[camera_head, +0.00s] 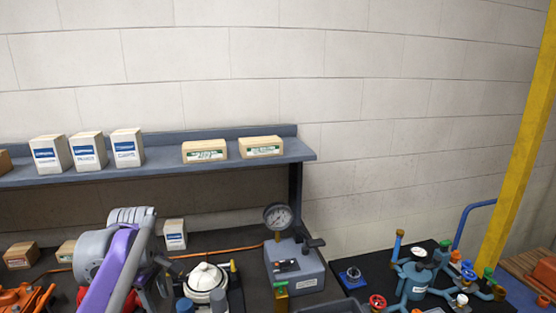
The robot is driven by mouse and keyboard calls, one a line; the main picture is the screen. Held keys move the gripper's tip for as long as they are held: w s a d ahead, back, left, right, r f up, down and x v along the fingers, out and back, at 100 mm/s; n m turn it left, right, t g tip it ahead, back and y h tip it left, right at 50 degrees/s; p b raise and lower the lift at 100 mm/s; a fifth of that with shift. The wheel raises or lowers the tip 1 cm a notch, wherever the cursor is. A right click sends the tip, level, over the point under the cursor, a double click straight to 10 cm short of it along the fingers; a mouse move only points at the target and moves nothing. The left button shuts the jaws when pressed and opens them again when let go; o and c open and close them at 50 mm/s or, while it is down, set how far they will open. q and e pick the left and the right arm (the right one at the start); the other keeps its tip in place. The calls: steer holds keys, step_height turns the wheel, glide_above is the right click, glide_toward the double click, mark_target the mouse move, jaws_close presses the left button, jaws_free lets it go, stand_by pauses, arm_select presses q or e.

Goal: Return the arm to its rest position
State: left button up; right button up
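One of my arms, grey and purple, rises from the bottom edge left of centre, with its grey rounded joint uppermost. It appears to be my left arm. I cannot make out its gripper or fingertips. My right arm and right gripper are not in view. The arm stands in front of the dark workbench (235,239) and hides part of it, including part of what lies on the left side. Nothing is seen held by the arm.
A grey shelf (225,158) with white and tan boxes runs along the wall. A grey gauge unit (297,272) and a white-lidded round device (205,280) stand right of the arm. Blue valve piping (415,278) and a yellow post (517,150) are at right.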

arm_select(q)
steer(key=s+d+f+m+t, duration=0.2)
steer(key=s+d+f+m, duration=0.3)
steer(key=s, duration=0.5)
steer(key=s+d+f+m+t, duration=0.2)
steer(key=s+d+f+m, duration=0.3)
steer(key=s+f+m, duration=0.4)
steer(key=shift+s+f+m, duration=0.3)
steer(key=shift+s+m, duration=0.6)
steer(key=shift+s, duration=0.35)
